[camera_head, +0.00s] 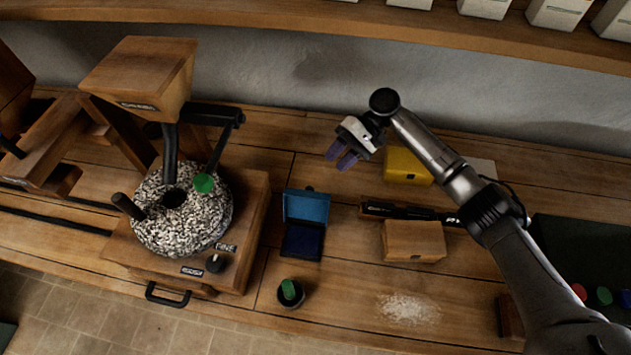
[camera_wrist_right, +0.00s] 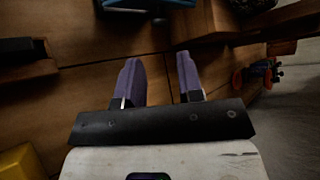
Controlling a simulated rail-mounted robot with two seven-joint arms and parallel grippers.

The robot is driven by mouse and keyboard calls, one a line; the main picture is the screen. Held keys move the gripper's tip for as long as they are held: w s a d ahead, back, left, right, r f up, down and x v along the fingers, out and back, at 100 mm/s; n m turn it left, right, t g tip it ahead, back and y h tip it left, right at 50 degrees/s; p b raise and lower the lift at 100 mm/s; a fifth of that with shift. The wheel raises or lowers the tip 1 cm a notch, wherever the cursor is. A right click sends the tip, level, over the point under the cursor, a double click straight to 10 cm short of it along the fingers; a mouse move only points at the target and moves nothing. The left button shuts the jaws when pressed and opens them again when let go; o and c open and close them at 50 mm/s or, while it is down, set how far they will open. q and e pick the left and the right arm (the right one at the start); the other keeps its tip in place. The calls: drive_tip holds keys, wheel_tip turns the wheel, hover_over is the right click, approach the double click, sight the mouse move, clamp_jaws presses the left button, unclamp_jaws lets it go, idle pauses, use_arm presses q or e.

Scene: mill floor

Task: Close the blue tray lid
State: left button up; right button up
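The small blue tray (camera_head: 302,242) sits on the wooden bench near the middle of the head view. Its lid (camera_head: 306,207) stands raised at the tray's back edge, and the dark blue inside shows. A blue edge, probably of the tray, shows at the top of the right wrist view (camera_wrist_right: 150,5). My right gripper (camera_head: 342,158) is above the bench, behind and to the right of the lid, apart from it. In the right wrist view its two purple fingers (camera_wrist_right: 160,78) are spread with nothing between them. My left gripper is not in view.
A stone mill (camera_head: 183,212) with a wooden hopper stands left of the tray. A dark cup with a green top (camera_head: 290,292) is in front. A yellow box (camera_head: 405,166), a wooden box (camera_head: 413,241) and a black bar (camera_head: 405,211) lie right. White powder (camera_head: 408,309) is spilled front right.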

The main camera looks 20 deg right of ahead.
sight(312, 188)
drive_tip(key=x, duration=0.8)
drive_tip(key=shift+a+f, duration=0.15)
clamp_jaws()
